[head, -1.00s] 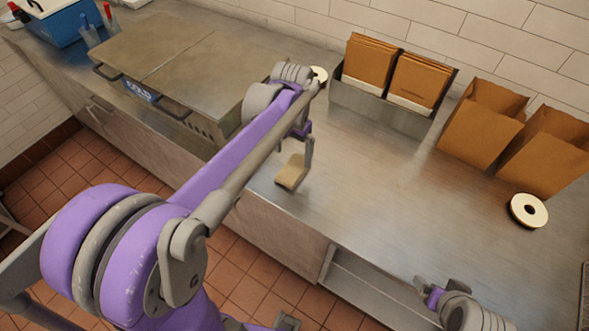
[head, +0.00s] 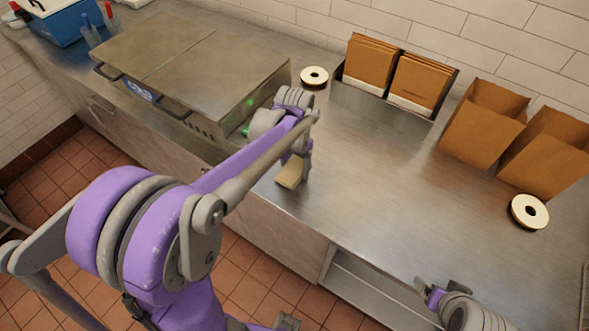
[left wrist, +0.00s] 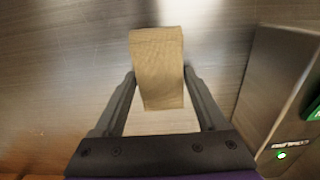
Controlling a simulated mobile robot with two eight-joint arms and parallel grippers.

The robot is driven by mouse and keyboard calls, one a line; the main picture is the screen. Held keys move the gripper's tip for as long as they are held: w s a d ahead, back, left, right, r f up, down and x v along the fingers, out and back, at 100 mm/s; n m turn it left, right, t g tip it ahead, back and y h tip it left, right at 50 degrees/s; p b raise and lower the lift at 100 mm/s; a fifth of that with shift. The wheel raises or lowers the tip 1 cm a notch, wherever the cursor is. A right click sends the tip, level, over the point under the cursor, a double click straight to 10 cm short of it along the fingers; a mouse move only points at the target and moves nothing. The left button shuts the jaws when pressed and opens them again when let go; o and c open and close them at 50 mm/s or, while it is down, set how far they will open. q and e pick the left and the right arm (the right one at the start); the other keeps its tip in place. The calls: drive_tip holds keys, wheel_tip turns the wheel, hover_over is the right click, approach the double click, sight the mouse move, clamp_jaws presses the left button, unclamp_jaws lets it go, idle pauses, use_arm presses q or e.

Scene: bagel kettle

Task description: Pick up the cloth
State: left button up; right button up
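The cloth (head: 289,175) is a small tan folded pad on the steel counter, close to its front edge. In the left wrist view the cloth (left wrist: 158,68) lies between the two fingers. My left gripper (head: 303,172) points down at the cloth and partly hides it in the head view. In the left wrist view my left gripper (left wrist: 160,76) has its fingers spread, one on each side of the cloth, very near its edges. Contact is hard to tell. My right gripper (head: 439,288) is empty, with fingers apart, low at the counter's front.
A steel unit with lids (head: 190,60) stands left of my left gripper. The middle counter (head: 390,185) is clear.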

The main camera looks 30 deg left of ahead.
sight(295, 168)
use_arm(q)
drive_tip(key=c, duration=0.6)
wheel_tip(295, 168, up, 10)
drive_tip(key=shift+p, duration=0.3)
drive_tip(key=o, duration=0.8)
drive_tip(key=shift+c, duration=0.2)
drive_tip(key=c, duration=0.5)
drive_tip(key=shift+o, duration=0.2)
drive_tip(key=shift+f, duration=0.15)
